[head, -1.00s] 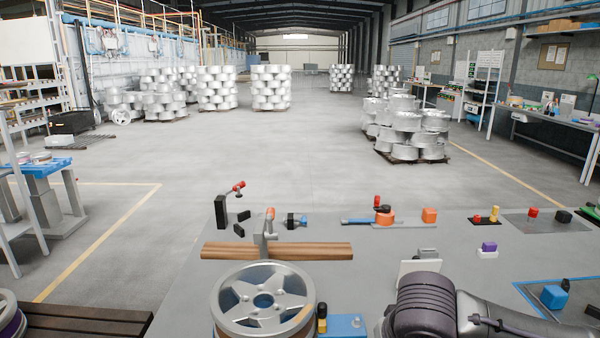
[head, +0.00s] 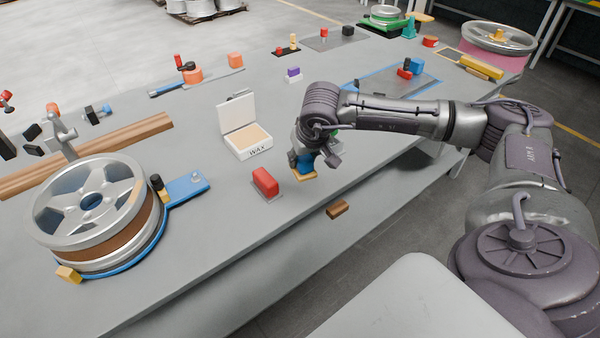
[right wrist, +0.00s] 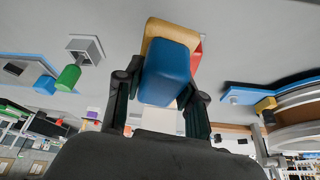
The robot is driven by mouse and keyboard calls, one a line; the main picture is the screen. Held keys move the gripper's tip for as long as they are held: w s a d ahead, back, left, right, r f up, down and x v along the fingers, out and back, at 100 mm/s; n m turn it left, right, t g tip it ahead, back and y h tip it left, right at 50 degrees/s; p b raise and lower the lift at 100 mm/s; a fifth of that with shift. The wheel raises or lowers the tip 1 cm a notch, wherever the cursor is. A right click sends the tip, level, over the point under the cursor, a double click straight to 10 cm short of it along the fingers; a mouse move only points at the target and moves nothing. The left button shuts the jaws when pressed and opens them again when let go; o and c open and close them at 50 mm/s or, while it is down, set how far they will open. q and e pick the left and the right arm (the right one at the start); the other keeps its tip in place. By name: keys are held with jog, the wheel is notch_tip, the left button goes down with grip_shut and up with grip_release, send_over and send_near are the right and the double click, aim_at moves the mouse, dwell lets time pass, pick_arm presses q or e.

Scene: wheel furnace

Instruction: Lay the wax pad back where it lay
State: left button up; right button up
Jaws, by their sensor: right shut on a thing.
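The wax pad, a blue block (head: 305,163) with a tan underside, is in my right gripper (head: 318,152). It is near the table's front edge, right of a red block; I cannot tell whether it touches the table. In the right wrist view, the blue block (right wrist: 168,75) sits between the two fingers, with the tan layer (right wrist: 172,32) on its far side. An open white box marked WAX (head: 246,140) stands behind and left of the gripper. My left gripper is not in view.
The red block (head: 265,182) stands on a small grey plate near the pad. A brown block (head: 338,209) is at the table's front edge. A wheel (head: 95,205) stands at left with a blue bracket (head: 188,186). A blue-edged mat (head: 395,82) lies behind my right arm.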

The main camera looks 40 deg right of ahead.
jog(key=d+f+m+b, duration=0.1)
jog(key=d+f, duration=0.1)
jog(key=d, duration=1)
jog(key=shift+m+h, duration=0.3)
jog(key=w+a+f+b, duration=0.1)
jog(key=w+f+b, duration=0.1)
jog(key=w, duration=0.1)
jog(key=w+a+f+b, duration=0.1)
jog(key=w+f+b, duration=0.1)
jog(key=w, duration=0.2)
jog(key=w+a+f+b, duration=0.2)
jog(key=w+f, duration=0.1)
jog(key=shift+w, duration=0.3)
jog(key=shift+f+b, duration=1.6)
jog(key=shift+f, duration=0.4)
jog(key=shift+f, duration=0.2)
jog(key=o, duration=1)
jog(key=shift+r, duration=0.1)
